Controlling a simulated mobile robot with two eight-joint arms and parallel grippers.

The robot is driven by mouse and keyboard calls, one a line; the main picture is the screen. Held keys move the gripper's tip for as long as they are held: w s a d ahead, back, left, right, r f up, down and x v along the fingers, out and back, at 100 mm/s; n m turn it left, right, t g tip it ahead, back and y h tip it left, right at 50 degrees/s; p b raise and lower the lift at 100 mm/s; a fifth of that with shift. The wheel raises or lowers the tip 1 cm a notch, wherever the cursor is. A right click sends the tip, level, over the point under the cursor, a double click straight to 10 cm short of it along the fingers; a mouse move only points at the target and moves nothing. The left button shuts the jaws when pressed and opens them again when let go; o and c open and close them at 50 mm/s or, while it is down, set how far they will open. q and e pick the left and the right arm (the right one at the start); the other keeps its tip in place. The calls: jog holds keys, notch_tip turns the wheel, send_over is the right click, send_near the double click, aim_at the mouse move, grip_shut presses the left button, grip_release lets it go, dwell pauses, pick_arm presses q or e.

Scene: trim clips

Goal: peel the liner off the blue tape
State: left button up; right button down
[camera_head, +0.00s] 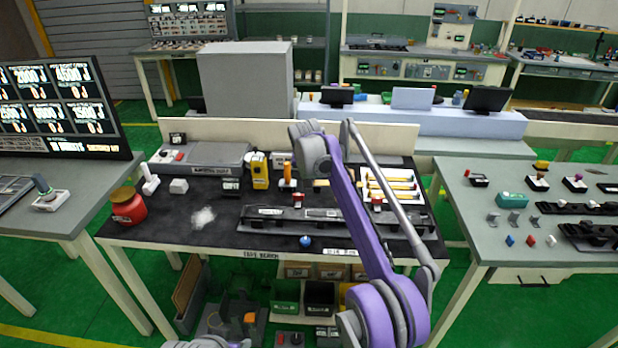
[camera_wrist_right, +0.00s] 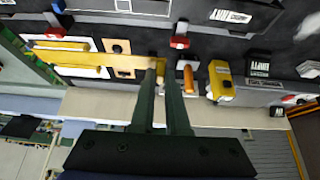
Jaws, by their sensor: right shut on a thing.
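A white tray (camera_head: 365,190) with several long yellow strips stands at the right back of the black bench mat. The tray's strips also show at the left of the right wrist view (camera_wrist_right: 68,44). My right gripper (camera_wrist_right: 161,66) is shut on the end of a long yellow strip (camera_wrist_right: 85,59), which reaches left over the tray. The pinched end is mostly hidden between the fingers. I cannot make out blue tape or tell which tape this strip belongs to. In the head view my right arm hides its gripper.
An orange-handled tool (camera_head: 287,180) and a yellow device (camera_head: 260,172) stand close by. A dark trim fixture (camera_head: 330,216) lies across the mat's front. A blue knob (camera_head: 305,241) sits at the front edge, a red jar (camera_head: 128,206) at the left. A low wall closes the back.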

jog(key=shift+r, duration=0.8)
jog(key=shift+w+r, duration=0.1)
jog(key=shift+r, duration=0.8)
